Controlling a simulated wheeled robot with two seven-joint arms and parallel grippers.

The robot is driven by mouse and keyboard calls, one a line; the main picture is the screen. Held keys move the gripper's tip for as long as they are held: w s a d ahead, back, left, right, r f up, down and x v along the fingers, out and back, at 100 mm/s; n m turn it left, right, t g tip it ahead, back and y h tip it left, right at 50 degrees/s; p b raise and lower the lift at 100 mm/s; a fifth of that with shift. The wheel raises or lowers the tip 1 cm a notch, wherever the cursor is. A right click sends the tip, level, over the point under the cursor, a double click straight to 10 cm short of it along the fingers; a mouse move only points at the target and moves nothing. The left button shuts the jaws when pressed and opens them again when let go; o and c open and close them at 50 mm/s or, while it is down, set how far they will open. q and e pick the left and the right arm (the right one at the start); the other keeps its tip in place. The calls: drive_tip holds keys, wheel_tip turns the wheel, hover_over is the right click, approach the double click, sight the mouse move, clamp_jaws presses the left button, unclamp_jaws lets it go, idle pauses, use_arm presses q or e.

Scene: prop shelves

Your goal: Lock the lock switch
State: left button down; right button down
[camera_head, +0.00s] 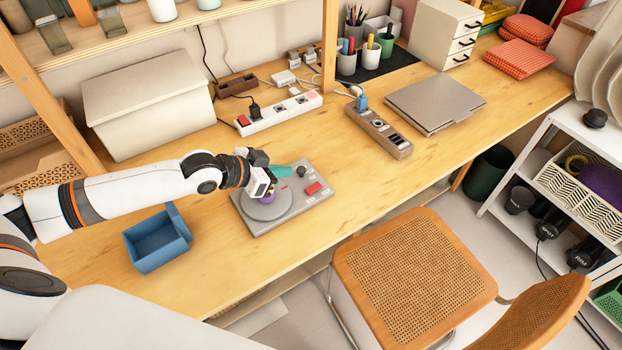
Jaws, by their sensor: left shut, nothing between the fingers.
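A flat grey panel (300,212) lies on the wooden table, with a round grey disc (268,211), a red button (314,188) and a teal lever-like part (283,171) on it. I cannot tell for sure which of these parts is the lock switch. My left gripper (268,190) is shut and empty, over the disc at the panel's left side. A small purple part shows just beside its fingertips, mostly hidden by them. I cannot tell whether the fingers touch it. My right gripper is not in view.
An open blue box (157,241) stands left of the panel. A white power strip (279,113), a grey socket block (379,130) and a closed laptop (434,103) lie farther back. A cane chair (414,270) stands before the table. The tabletop right of the panel is clear.

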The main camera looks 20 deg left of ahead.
use_arm(q)
drive_tip(key=p, duration=0.1)
hover_over(312, 187)
drive_tip(key=f, duration=0.4)
drive_tip(key=shift+s+a+f, duration=0.2)
drive_tip(key=shift+s+f, duration=0.05)
drive_tip(key=shift+f, duration=0.05)
wheel_tip(312, 187, down, 3)
drive_tip(key=shift+w+d+r, duration=0.1)
drive_tip(key=shift+r, duration=0.05)
drive_tip(key=shift+w+f, duration=0.1)
drive_tip(key=shift+f, duration=0.55)
drive_tip(key=shift+w+d+g+p, duration=0.1)
drive_tip(key=shift+w+g+p, duration=0.05)
drive_tip(key=shift+g+p, duration=0.2)
drive_tip(key=shift+f+y, duration=0.25)
drive_tip(key=shift+y, duration=0.05)
